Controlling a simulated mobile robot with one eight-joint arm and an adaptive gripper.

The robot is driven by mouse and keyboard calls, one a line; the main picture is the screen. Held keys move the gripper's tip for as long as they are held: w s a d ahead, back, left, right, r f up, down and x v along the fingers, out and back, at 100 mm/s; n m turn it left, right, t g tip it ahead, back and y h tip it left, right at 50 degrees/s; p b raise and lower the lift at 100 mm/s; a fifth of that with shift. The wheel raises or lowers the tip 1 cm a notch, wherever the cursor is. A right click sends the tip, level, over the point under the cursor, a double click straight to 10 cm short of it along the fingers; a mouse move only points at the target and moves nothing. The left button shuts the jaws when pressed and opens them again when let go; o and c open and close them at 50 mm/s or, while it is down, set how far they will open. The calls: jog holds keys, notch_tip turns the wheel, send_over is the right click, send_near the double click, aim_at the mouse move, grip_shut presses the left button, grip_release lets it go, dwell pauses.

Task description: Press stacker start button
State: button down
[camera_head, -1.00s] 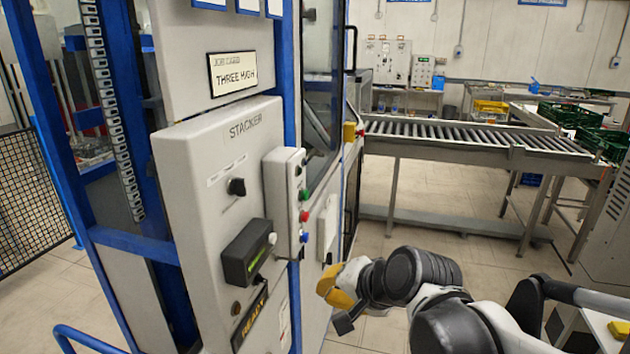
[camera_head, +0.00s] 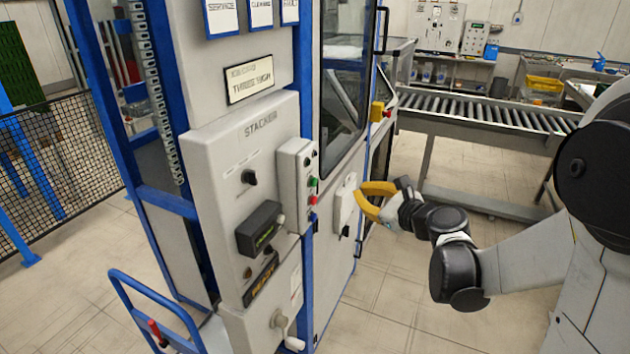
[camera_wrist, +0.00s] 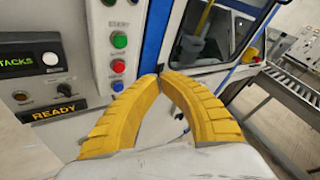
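The stacker's narrow grey button box (camera_head: 290,160) is on the front of the white STACKER panel. Its green button (camera_head: 313,182) is above a red button (camera_head: 313,200). In the wrist view, the green button (camera_wrist: 119,40) is under a START label, with the red button (camera_wrist: 118,66) and a blue one (camera_wrist: 118,86) below. My gripper (camera_head: 359,191) has yellow fingers and is empty, right of the box. In the wrist view, the fingertips of my gripper (camera_wrist: 160,76) meet, below and right of the green button. I see no contact with the button.
A READY plate (camera_wrist: 58,109) and a green-lettered display (camera_wrist: 25,58) are left of the buttons. A windowed door (camera_head: 343,80) is right of the box. A roller conveyor (camera_head: 480,110) runs behind. A blue handrail (camera_head: 150,305) stands at lower left. Open floor lies in front.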

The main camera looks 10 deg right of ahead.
aim_at(314, 183)
jog(key=shift+a, duration=0.1)
jog(key=w+a, duration=0.5)
jog(key=a, duration=0.2)
dwell(0.4)
jog(key=shift+w, duration=0.1)
dwell(1.2)
jog(key=shift+w+a, duration=0.25)
jog(key=shift+a, duration=0.1)
